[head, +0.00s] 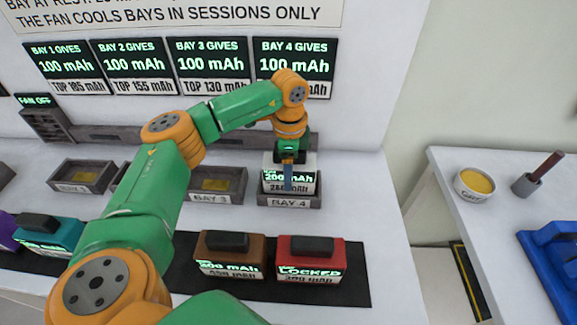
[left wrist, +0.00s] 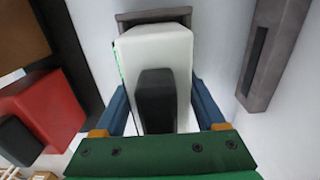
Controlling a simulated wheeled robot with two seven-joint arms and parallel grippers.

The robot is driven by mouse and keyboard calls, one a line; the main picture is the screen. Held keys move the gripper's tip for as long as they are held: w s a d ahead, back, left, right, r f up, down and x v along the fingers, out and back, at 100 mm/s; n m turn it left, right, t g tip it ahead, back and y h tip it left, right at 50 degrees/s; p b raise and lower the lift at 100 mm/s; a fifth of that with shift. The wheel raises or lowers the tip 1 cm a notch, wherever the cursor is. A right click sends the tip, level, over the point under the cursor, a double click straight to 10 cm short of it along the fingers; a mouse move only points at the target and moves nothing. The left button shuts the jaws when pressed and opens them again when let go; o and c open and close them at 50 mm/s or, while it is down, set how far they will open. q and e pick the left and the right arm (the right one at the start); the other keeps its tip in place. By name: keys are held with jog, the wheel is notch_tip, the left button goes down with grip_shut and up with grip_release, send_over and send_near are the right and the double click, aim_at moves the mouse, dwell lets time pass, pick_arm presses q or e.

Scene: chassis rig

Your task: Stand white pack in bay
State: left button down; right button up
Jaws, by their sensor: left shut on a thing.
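The white pack (head: 306,164) has a lit front panel reading 200 mAh. It is upright at bay 4 (head: 290,202), whose front wall hides its lower edge; I cannot tell whether it rests on the bay floor. My left gripper (head: 288,176) is shut on the pack from above. In the left wrist view the white pack (left wrist: 155,50), with its black handle, sits between the blue fingers of the left gripper (left wrist: 158,92). The grey rim of bay 4 (left wrist: 150,16) shows beyond it. My right gripper is not in view.
A brown pack (head: 230,246) and a red pack (head: 311,250) marked LOCKED stand on a black mat in front. A teal pack (head: 50,238) is at the left. Bay 3 (head: 213,198) and bay 1 (head: 75,188) look empty. A side table (head: 480,222) stands right.

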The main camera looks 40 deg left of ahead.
pick_arm(q)
jog(key=shift+d, duration=0.1)
grip_release()
notch_tip(320, 180, up, 12)
jog(key=shift+r+b, duration=0.2)
jog(key=shift+b, duration=0.1)
dwell(0.4)
